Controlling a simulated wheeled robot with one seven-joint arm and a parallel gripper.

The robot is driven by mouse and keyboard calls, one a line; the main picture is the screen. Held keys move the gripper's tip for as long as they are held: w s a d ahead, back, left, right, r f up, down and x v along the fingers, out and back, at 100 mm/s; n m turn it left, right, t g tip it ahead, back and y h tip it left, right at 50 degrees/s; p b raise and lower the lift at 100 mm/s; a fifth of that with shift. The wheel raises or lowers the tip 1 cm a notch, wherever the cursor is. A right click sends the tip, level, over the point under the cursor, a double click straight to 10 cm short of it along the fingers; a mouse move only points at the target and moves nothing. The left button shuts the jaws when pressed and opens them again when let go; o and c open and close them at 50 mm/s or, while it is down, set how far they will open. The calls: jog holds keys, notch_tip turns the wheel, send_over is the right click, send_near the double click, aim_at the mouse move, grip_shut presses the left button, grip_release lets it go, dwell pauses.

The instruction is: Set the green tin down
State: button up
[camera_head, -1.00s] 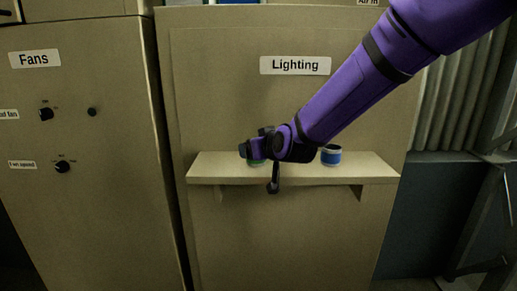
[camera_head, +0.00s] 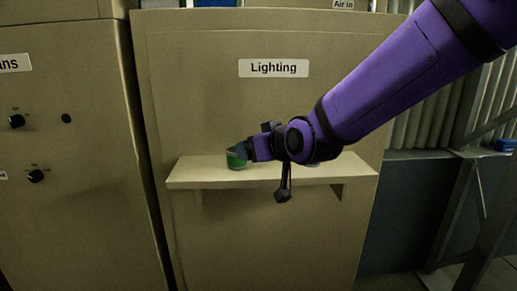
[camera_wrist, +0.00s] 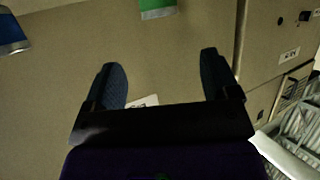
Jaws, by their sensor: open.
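The green tin (camera_head: 236,161) stands upright on the pale shelf (camera_head: 200,178), near its left end. In the wrist view the green tin (camera_wrist: 158,8) shows at the top edge, partly cut off, beyond the fingertips with a gap between. My gripper (camera_wrist: 162,68) is open, and nothing is between its two fingers. In the head view my gripper (camera_head: 245,150) overlaps the upper right of the tin.
A blue tin (camera_wrist: 12,36) shows at the wrist view's top left; in the head view my wrist mostly hides it. The shelf is fixed to the cabinet face below the Lighting label (camera_head: 273,68). A cabinet with knobs (camera_head: 60,160) stands at the left.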

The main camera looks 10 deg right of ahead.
jog(key=shift+s+d, duration=0.1)
jog(key=s+d+r+m+g+h, duration=0.1)
jog(key=s+d+m+g+h, duration=0.4)
jog(key=s+d, duration=1.8)
jog(key=shift+s+d+r+g+h, duration=0.35)
jog(key=shift+s+g+h, duration=0.05)
jog(key=shift+s+g, duration=0.8)
